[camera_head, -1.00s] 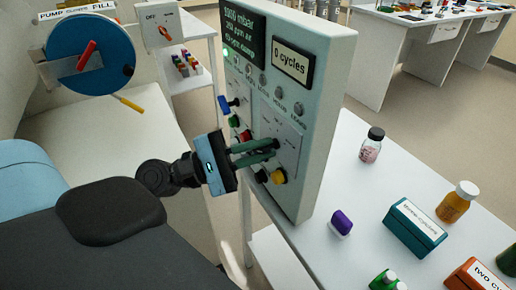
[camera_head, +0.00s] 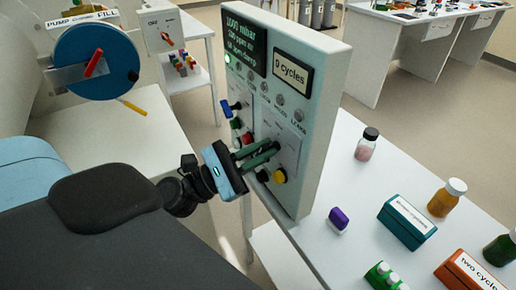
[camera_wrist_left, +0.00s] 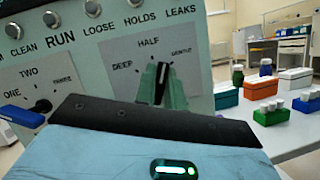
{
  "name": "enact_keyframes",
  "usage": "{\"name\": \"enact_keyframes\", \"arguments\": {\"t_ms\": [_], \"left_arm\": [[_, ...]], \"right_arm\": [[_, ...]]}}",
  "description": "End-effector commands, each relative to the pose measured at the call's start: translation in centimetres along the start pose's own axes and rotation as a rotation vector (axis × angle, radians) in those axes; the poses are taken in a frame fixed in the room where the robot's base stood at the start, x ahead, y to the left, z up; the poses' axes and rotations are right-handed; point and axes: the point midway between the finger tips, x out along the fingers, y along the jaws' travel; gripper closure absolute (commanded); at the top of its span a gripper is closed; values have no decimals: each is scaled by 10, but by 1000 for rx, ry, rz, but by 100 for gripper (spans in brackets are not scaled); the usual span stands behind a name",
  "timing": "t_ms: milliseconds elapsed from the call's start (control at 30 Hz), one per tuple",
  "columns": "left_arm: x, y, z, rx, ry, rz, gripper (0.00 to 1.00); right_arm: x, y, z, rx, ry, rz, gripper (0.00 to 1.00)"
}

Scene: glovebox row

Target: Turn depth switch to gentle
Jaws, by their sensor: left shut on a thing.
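The depth switch (camera_wrist_left: 161,82) is a black knob in the wrist view, under the labels DEEP, HALF and GENTLE. It stands nearly upright, close to HALF. My left gripper (camera_wrist_left: 163,92) is shut on this knob with its green fingers on either side. The pale green control panel (camera_head: 329,110) stands upright on the table. My right gripper is in neither view.
A blue-handled selector (camera_wrist_left: 24,116) and a row of round buttons (camera_wrist_left: 94,8) are close to my gripper. A yellow button (camera_head: 279,176) sits just below the fingers. Bottles and small boxes, such as a teal box (camera_head: 407,222), stand on the table at right.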

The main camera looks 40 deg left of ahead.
Motion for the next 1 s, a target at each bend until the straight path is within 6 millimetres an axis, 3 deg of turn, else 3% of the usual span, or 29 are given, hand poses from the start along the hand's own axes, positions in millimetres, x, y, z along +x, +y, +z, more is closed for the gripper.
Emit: {"name": "enact_keyframes", "arguments": {"t_ms": [733, 767, 900, 1000], "left_arm": [[0, 0, 0, -99, 0, 41, 100], [0, 0, 0, -99, 0, 40, 88], [0, 0, 0, -98, 0, 40, 70], [0, 0, 0, -98, 0, 40, 67]], "right_arm": [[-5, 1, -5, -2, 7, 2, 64], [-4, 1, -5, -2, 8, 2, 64], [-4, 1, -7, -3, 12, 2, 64], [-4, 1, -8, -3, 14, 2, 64]]}}
